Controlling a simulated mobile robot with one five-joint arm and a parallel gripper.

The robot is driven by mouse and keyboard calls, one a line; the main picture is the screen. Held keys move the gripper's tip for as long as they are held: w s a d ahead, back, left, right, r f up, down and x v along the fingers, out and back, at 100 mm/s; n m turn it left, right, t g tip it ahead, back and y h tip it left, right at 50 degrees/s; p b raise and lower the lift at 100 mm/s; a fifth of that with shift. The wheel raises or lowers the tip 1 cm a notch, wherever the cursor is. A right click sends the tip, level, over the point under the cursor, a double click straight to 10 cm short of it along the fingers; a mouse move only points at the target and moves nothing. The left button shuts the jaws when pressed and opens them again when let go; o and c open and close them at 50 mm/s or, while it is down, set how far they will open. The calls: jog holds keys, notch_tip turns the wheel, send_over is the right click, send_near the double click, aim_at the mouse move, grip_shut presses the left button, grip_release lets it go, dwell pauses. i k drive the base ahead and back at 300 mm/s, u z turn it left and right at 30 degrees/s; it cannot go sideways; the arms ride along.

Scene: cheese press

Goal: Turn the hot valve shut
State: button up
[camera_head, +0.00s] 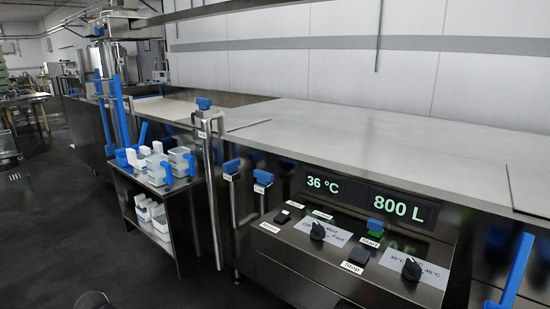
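Blue-handled valves on steel pipes stand along the front of the steel vat, left of the control panel. Two lower ones are side by side, a left valve (231,166) and a right valve (263,177), each with a small white label. A taller pipe carries another blue handle (204,103) at the vat's rim, with a label below it. The labels are too small to read, so I cannot tell which valve is the hot one, nor whether any is open or shut. My gripper is not in view.
The control panel (340,250) has knobs and buttons under displays (362,200) reading 36 °C and 800 L. A steel cart (181,203) with white and blue containers stands left of the pipes. A blue upright handle (518,270) is at the right. Dark floor (60,220) is clear at the left.

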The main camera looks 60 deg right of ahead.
aim_at(231, 167)
jog(key=z, duration=0.05)
jog(key=i, duration=1)
jog(key=z, duration=0.05)
